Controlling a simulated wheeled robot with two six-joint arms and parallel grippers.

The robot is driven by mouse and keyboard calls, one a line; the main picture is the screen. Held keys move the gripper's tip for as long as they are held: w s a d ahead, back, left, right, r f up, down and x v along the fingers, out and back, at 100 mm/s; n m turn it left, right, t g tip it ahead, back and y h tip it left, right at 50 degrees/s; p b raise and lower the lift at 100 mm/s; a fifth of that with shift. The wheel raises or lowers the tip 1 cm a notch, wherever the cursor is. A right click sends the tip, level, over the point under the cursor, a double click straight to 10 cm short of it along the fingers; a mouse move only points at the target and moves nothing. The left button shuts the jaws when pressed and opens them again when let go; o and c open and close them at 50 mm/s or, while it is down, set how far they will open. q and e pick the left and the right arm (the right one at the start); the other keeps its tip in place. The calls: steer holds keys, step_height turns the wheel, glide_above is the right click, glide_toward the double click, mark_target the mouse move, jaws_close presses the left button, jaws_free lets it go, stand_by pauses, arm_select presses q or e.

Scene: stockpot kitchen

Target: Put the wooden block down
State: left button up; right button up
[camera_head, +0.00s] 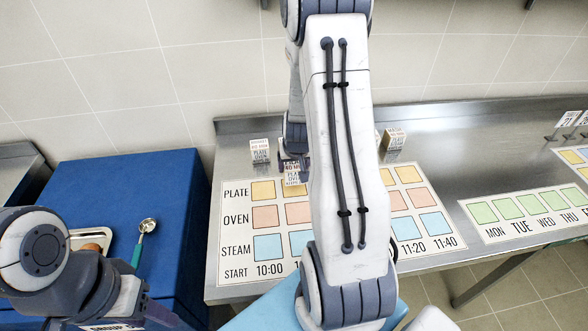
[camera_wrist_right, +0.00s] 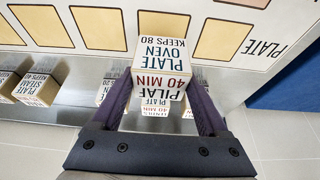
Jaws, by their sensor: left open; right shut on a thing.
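The wooden block (camera_wrist_right: 162,65) is held between the two fingers of my right gripper (camera_wrist_right: 165,95). Its faces read "PLATE OVEN KEEPS 80" and "PILAF 40 MIN". In the head view the block (camera_head: 294,181) is at the PLATE row of the white chart (camera_head: 229,226), over a yellow square right of the first one. Whether its underside touches the chart cannot be told. My right forearm hides the middle of the chart. My left gripper (camera_head: 140,312) is open at the lower left, partly cut off by the frame's bottom edge.
Other labelled blocks stand behind the chart, one at the left (camera_head: 260,151) and one at the right (camera_head: 394,139). The wrist view shows several more (camera_wrist_right: 37,89). A weekday strip (camera_head: 520,212) lies to the right. A ladle (camera_head: 145,234) and tray (camera_head: 100,232) lie on the blue cabinet (camera_head: 130,190).

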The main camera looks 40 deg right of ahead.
mark_target(294, 174)
step_height(294, 174, down, 2)
steer(key=shift+f+b, duration=0.1)
steer(key=shift+b, duration=0.2)
steer(key=shift+f, duration=0.65)
